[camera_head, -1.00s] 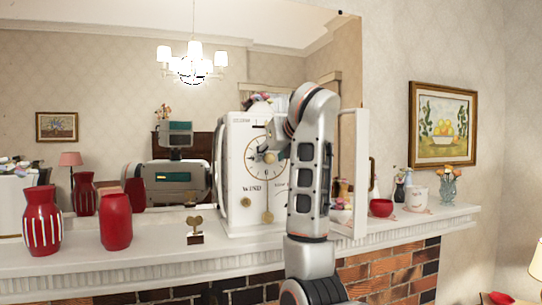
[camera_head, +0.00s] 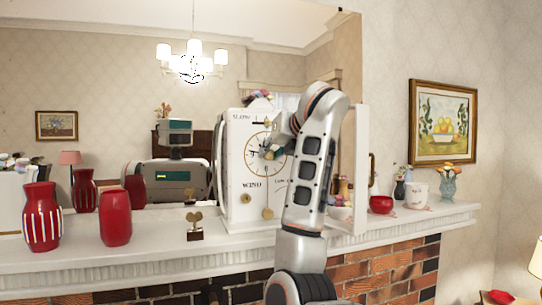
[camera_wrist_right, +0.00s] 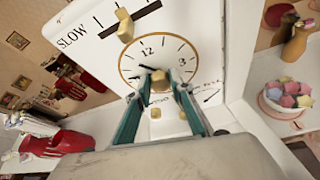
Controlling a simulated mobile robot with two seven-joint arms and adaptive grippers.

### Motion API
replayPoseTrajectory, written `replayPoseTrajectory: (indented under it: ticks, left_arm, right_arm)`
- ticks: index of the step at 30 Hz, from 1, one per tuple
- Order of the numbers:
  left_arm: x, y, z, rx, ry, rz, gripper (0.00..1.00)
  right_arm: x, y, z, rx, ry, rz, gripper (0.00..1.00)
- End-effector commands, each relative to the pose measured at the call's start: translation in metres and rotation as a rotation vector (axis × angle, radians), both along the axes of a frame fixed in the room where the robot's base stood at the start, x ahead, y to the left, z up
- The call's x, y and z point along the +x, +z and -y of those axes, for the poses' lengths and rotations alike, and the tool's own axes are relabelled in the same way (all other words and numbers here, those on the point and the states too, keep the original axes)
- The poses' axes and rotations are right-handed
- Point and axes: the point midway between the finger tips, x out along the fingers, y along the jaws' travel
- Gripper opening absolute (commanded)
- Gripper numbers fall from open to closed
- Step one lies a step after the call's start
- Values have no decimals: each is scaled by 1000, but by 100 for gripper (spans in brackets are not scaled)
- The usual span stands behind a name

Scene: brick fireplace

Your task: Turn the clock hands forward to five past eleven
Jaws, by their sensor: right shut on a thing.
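The white clock (camera_head: 237,172) stands on the mantel against the mirror, with its glass door swung open to the right. Its round dial (camera_head: 251,146) has a gold ring; in the right wrist view the dial (camera_wrist_right: 127,72) shows the numeral 12 at the top. My right gripper (camera_head: 272,152) reaches the middle of the dial. In the right wrist view its teal fingers (camera_wrist_right: 160,77) are shut on a gold knob (camera_wrist_right: 160,88) at the dial's centre. Dark hand parts show near the knob, but the fingers partly hide them. My left gripper is not in view.
A small stand with a gold key (camera_head: 195,226) sits left of the clock. Two red vases (camera_head: 115,218) stand farther left. A red bowl (camera_head: 381,205), a white mug (camera_head: 417,195) and flowers stand right of the open door (camera_head: 361,165). The mantel's front edge (camera_head: 120,262) runs below.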

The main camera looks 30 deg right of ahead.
Motion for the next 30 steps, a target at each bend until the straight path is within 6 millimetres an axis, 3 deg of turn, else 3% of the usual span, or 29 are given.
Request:
replayPoseTrajectory:
  ticks: [7,18,19,21,30]
  left_arm:
    - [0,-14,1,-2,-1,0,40]
    - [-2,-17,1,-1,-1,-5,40]
    - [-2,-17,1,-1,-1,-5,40]
    - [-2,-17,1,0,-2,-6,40]
    - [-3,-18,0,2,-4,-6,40]
  right_arm:
    - [-1,-1,2,223,1,57,0]
    - [-1,0,2,261,-1,65,0]
    - [-1,0,2,261,-1,65,24]
    - [-1,0,2,260,0,65,38]
    - [-1,0,2,259,-1,64,38]
